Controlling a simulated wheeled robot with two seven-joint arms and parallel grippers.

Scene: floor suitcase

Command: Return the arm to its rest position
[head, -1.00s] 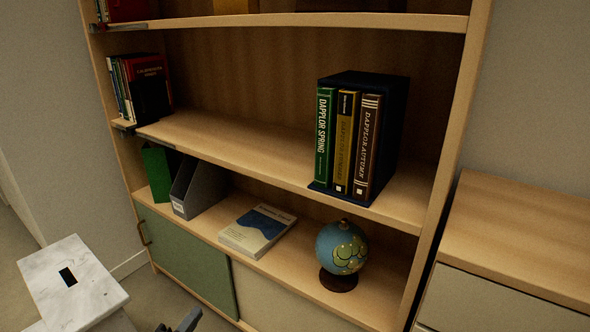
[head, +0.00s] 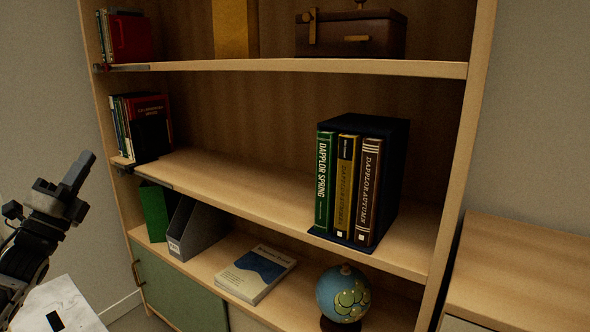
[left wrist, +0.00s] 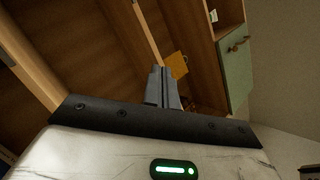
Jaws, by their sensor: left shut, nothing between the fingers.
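My left gripper (head: 72,188) is at the left edge of the head view, raised in front of the left side of the shelf and touching nothing. It also shows in the left wrist view (left wrist: 162,72), where its two fingers are together with nothing between them. The wooden shelf (head: 250,205) stands ahead, with its boards and sliding doors in sight. My right gripper is in neither view.
A black holder with three books (head: 350,185) stands on the middle board. A globe (head: 343,292) and a flat book (head: 255,273) are below. A wooden box (head: 350,35) is above. A cabinet (head: 525,265) is right.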

